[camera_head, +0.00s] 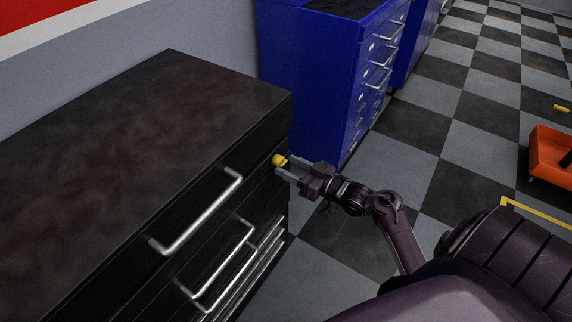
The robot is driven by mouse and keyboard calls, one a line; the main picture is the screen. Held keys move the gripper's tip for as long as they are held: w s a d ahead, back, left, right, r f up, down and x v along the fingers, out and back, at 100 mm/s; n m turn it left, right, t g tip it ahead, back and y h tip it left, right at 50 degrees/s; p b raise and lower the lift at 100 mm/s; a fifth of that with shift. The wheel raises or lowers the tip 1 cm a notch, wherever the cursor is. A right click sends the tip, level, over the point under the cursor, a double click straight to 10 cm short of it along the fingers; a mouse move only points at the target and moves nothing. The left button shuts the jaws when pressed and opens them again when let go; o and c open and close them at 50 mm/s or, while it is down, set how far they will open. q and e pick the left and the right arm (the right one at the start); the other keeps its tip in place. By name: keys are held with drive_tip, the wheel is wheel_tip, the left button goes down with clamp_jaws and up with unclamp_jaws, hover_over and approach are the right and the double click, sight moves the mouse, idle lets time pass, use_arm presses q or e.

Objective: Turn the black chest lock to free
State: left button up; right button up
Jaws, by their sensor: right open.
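The black chest (150,130) fills the left of the head view, with silver bar handles on its drawers. A small yellow lock (279,160) sits near the right end of its front, just below the top. My right gripper (282,166) is open and reaches in from the right, its two grey fingers pointing at the lock. The fingertips are at or very close to the lock; I cannot tell whether they touch it. The lock's exact turned position is too small to read. My left gripper is not in view.
The top drawer handle (198,212) juts out left of the lock. A blue chest (322,75) stands behind the black one, close to the gripper's far side. An orange wheeled thing (549,153) is at the far right. Checkered floor (420,130) is clear between them.

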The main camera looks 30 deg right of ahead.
drive_tip(key=shift+x, duration=0.9)
drive_tip(key=c, duration=1)
drive_tip(key=shift+o, duration=0.2)
